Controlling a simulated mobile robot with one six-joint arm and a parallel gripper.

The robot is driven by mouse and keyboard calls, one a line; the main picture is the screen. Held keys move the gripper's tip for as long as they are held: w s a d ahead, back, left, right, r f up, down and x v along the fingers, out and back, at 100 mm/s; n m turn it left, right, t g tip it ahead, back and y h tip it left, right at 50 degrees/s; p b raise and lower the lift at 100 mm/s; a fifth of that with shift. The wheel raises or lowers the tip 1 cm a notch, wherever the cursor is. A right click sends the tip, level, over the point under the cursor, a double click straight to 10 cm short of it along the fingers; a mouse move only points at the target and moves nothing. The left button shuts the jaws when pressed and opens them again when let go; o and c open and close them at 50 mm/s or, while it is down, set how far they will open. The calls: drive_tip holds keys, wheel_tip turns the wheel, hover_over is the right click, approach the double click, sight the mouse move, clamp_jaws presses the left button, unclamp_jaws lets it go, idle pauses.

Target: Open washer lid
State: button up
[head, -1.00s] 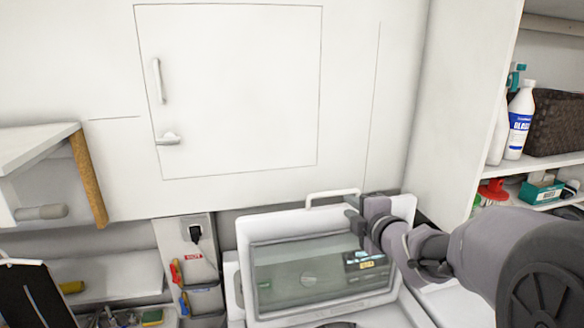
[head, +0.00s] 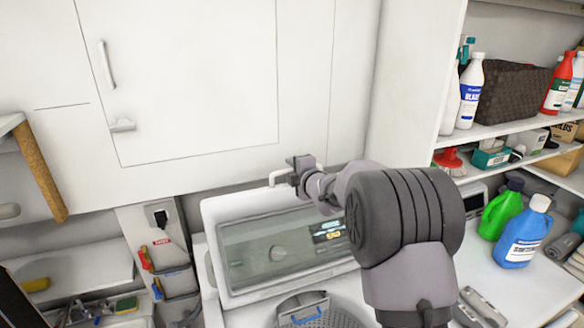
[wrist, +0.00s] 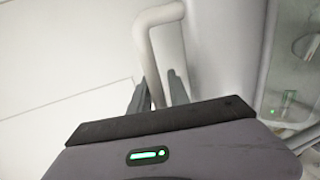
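The washer lid (head: 232,222) is a white frame around a clear window and stands raised, leaning back, in the head view. Its white bar handle (head: 280,178) runs along the top edge, and it also shows in the wrist view (wrist: 143,43). My gripper (head: 294,166) is at the handle. In the wrist view my gripper (wrist: 158,90) has its fingers apart, one on each side of the handle bar, with a narrow gap showing on the right. The washer's drum opening (head: 345,318) shows below the lid.
A white wall cabinet (head: 200,75) is just above and behind the lid. On the right, shelves hold bottles and a dark basket (head: 510,92). Green (head: 503,208) and blue (head: 522,235) bottles stand right of the washer. A tool holder (head: 160,250) is at left.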

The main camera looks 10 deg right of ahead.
drive_tip(key=shift+c, duration=0.4)
clamp_jaws()
idle(0.9)
